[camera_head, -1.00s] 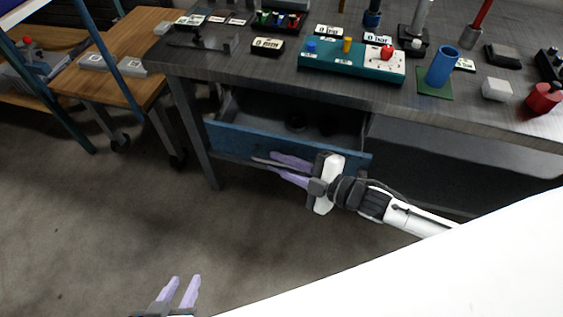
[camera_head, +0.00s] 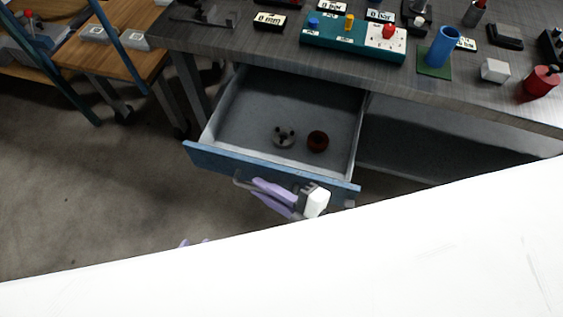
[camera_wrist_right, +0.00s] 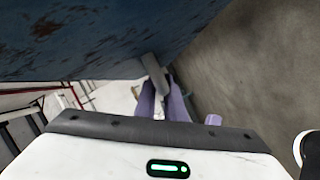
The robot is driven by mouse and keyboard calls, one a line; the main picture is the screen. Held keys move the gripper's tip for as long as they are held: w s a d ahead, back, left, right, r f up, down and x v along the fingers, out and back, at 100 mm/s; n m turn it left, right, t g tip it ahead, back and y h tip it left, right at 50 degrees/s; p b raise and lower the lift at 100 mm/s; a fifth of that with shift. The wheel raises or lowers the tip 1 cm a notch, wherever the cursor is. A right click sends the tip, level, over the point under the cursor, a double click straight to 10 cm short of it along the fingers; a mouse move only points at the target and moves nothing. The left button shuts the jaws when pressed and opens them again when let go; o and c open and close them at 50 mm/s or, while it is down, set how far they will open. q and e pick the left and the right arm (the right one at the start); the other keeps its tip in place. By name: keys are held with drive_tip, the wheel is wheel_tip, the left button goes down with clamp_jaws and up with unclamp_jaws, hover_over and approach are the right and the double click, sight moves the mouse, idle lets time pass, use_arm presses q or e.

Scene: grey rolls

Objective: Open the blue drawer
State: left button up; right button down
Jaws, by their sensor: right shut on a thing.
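The blue drawer (camera_head: 215,160) is pulled out from under the grey workbench, and its grey inside shows in the head view. Its front panel also fills the top left of the right wrist view (camera_wrist_right: 90,35). My right gripper (camera_head: 262,190) is shut on the grey bar handle (camera_head: 240,181) at the drawer front. In the right wrist view its purple fingers (camera_wrist_right: 164,98) close around the handle (camera_wrist_right: 153,68).
The workbench top (camera_head: 240,50) carries a teal panel (camera_head: 345,42) and a blue cylinder (camera_head: 441,47). A wooden table (camera_head: 110,65) stands at left. Floor is clear left of the drawer.

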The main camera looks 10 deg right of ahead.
use_arm(q)
drive_tip(key=shift+w, duration=0.1)
use_arm(e)
drive_tip(key=shift+s, duration=0.1)
drive_tip(key=c, duration=2.1)
unclamp_jaws()
use_arm(q)
drive_tip(key=shift+w+r, duration=0.1)
drive_tip(key=shift+w, duration=0.05)
drive_tip(key=shift+s, duration=0.2)
use_arm(e)
drive_tip(key=v, duration=1)
drive_tip(key=shift+s+d, duration=0.1)
